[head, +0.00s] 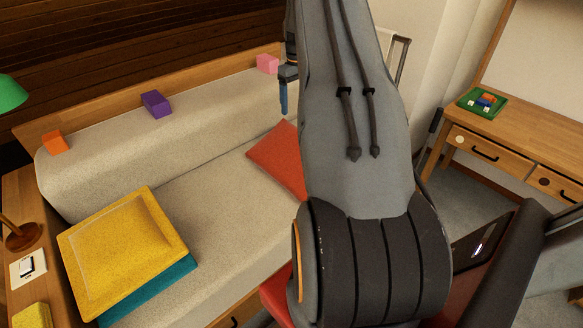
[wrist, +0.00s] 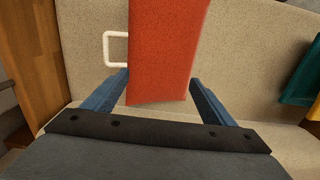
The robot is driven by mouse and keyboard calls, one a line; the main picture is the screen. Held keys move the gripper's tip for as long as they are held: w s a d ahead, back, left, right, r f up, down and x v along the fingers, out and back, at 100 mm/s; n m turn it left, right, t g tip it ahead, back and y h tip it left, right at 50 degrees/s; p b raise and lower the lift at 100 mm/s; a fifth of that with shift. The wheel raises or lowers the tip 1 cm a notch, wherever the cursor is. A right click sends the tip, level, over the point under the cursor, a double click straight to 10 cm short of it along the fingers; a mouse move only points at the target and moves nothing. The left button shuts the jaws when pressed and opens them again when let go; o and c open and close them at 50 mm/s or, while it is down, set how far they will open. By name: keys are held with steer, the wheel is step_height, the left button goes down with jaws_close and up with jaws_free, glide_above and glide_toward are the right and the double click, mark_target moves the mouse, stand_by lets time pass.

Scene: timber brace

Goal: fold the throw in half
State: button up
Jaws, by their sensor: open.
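My gripper (wrist: 156,88) is open, its two blue fingers apart in the wrist view. A flat red piece (wrist: 168,45) shows between and beyond the fingers; I cannot tell whether they touch it. In the head view a red cushion-like piece (head: 278,158) lies on the sofa seat, partly hidden by my arm. One blue finger (head: 284,97) shows above it. A teal piece (head: 150,290) lies under a yellow cushion (head: 122,240) at the sofa's near left end. Teal (wrist: 302,75) also shows in the wrist view. I cannot tell which piece is the throw.
The beige sofa (head: 215,215) has free seat between the yellow cushion and the red piece. Orange (head: 54,143), purple (head: 156,104) and pink (head: 267,64) blocks sit on its back. A white loop (wrist: 115,48) shows beside the red piece. A desk (head: 530,125) stands right.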

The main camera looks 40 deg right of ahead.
steer(key=shift+r, duration=0.1)
stand_by(0.4)
steer(key=shift+r+p, duration=0.5)
steer(key=shift+r, duration=0.65)
steer(key=shift+r, duration=0.15)
stand_by(0.6)
step_height(320, 180, up, 7)
steer(key=p, duration=0.2)
steer(key=shift+p, duration=0.35)
stand_by(0.7)
stand_by(1.4)
